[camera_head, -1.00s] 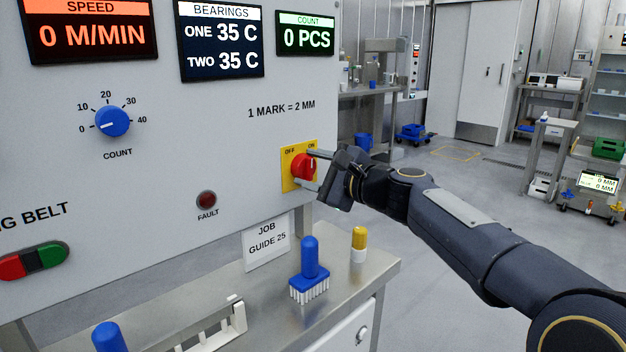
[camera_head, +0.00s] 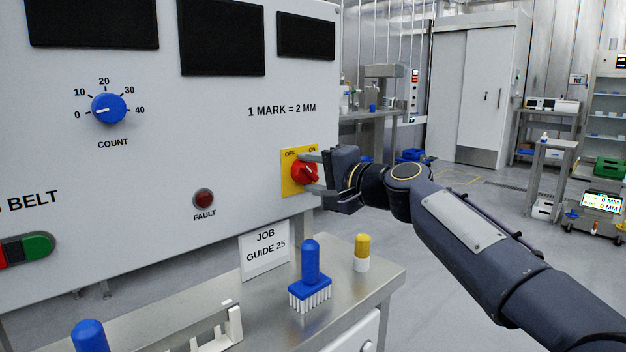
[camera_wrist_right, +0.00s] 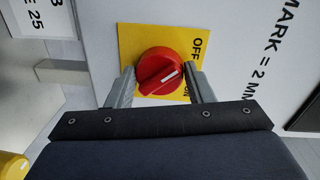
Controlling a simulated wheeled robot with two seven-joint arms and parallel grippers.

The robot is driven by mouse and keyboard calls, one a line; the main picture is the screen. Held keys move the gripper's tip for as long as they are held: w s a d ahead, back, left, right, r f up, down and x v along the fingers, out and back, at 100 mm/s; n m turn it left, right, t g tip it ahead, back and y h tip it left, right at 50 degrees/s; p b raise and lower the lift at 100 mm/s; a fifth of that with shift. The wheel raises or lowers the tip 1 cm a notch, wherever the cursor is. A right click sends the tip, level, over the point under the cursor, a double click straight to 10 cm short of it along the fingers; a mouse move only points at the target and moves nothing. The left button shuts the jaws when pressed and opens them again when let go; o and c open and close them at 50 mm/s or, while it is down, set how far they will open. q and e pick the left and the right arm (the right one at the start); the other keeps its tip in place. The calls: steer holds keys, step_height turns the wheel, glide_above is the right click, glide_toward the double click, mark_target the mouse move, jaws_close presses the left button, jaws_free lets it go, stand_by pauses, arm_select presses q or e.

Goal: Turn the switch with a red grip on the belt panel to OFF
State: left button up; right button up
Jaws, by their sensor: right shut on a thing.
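The switch's red grip (camera_head: 304,174) sits on a yellow plate (camera_head: 287,186) with OFF at its upper left and ON at its upper right. My right gripper (camera_head: 315,172) reaches it from the right, shut on the red grip. In the right wrist view, the red grip (camera_wrist_right: 160,72) is between the two fingers (camera_wrist_right: 162,86). My left gripper is not in view.
A steel table (camera_head: 345,290) below the panel holds a blue-handled brush (camera_head: 310,270), a yellow-capped item (camera_head: 362,253) and a job guide card (camera_head: 264,250). A blue count dial (camera_head: 109,108), a red fault lamp (camera_head: 204,198) and a green button (camera_head: 38,245) are on the panel. Open floor lies right.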

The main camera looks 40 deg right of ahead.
steer(key=shift+f+n, duration=0.1)
steer(key=shift+n, duration=0.2)
stand_by(0.4)
steer(key=o, duration=1)
steer(key=shift+c, duration=0.2)
steer(key=s, duration=0.7)
steer(key=shift+s+d+r+p, duration=0.25)
steer(key=shift+s+d+p, duration=0.05)
steer(key=shift+s+p, duration=0.15)
